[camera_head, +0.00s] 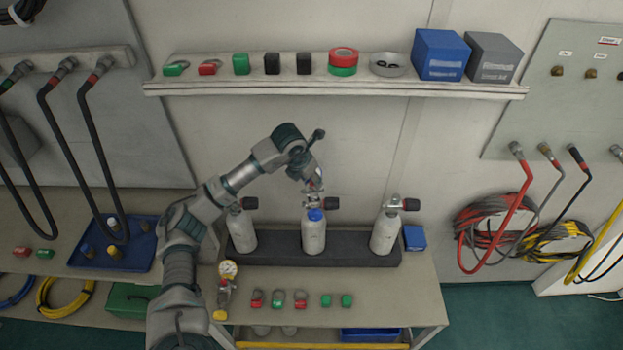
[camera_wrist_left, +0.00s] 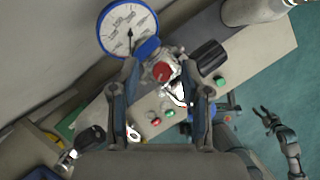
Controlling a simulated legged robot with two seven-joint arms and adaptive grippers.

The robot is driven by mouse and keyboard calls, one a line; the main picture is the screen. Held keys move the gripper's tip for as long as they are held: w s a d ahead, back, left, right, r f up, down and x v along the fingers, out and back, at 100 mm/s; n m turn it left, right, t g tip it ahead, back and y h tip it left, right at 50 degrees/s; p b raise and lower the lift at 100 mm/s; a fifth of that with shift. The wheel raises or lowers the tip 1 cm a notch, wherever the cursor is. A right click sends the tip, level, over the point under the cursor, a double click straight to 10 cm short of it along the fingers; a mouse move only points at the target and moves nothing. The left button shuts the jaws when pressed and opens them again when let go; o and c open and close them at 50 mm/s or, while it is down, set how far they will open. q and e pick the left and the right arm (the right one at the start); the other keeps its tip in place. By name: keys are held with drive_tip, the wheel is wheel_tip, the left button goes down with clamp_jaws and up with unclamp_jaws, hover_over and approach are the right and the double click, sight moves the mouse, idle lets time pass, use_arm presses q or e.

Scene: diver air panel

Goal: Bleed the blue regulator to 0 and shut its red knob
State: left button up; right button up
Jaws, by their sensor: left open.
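The blue regulator (camera_head: 316,214) sits on top of the middle white cylinder (camera_head: 314,238). In the left wrist view its blue-rimmed gauge (camera_wrist_left: 128,28) is at the upper left; the needle is visible, but I cannot read the value. Its red knob (camera_wrist_left: 162,72) faces the camera. My left gripper (camera_head: 316,187) is just above the regulator, reaching down from the left. In the left wrist view its open fingers (camera_wrist_left: 163,76) straddle the red knob, and I cannot tell whether either touches. My right gripper (camera_wrist_left: 267,116) hangs apart over the floor, fingers spread.
White cylinders with black knobs stand at left (camera_head: 243,232) and right (camera_head: 385,234) in the dark rack (camera_head: 350,255). A yellow regulator (camera_head: 226,285) and several small red and green fittings lie on the bench in front. A shelf (camera_head: 330,88) runs above.

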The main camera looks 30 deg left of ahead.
use_arm(q)
drive_tip(key=shift+s, duration=0.25)
drive_tip(key=shift+w+d, duration=0.1)
clamp_jaws()
use_arm(e)
drive_tip(key=shift+s+r, duration=0.1)
